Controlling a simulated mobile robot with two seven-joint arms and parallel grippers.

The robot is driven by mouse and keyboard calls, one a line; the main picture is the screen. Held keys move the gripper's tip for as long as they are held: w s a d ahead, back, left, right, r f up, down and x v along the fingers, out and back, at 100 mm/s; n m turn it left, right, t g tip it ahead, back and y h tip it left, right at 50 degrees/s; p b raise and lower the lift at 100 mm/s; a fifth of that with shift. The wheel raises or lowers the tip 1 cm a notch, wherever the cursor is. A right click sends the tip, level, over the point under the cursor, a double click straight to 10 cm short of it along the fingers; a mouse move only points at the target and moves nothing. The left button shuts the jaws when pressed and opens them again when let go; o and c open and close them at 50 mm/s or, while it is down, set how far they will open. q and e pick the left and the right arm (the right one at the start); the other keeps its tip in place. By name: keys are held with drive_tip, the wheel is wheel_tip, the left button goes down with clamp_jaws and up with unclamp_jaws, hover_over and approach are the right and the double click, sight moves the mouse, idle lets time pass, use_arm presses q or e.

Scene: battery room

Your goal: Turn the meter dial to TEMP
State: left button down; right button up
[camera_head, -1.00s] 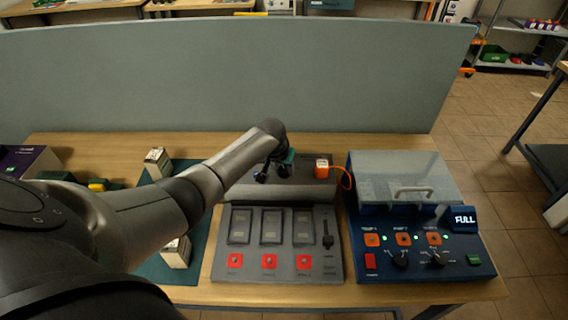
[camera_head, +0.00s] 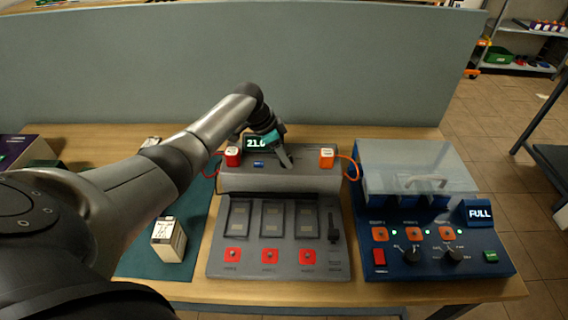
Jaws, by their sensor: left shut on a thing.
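The grey meter unit (camera_head: 231,180) stands on the wooden table, in the middle of the head view. Its small dark display (camera_head: 256,143) reads about 21.0, with its right edge partly covered. My left gripper (camera_head: 285,160) comes in from the left over the top of the unit, just right of the display. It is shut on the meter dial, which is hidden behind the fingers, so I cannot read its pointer. My right gripper is out of view.
A red plug block (camera_head: 233,156) and an orange one (camera_head: 326,158) with a cable flank the display. A blue charger (camera_head: 460,265) with a clear lid and FULL sign stands at right. A white box (camera_head: 168,240) sits on the green mat (camera_head: 140,262). A grey partition (camera_head: 330,70) stands behind.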

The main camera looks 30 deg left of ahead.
use_arm(q)
drive_tip(key=shift+m+g+h+b, duration=0.3)
drive_tip(key=shift+m+g+b, duration=0.2)
drive_tip(key=shift+m+b, duration=1.2)
drive_tip(key=shift+c, duration=1.9)
unclamp_jaws()
drive_tip(key=shift+w, duration=0.1)
drive_tip(key=v, duration=1.5)
drive_tip(key=shift+a+p, duration=0.2)
drive_tip(key=shift+p, duration=0.25)
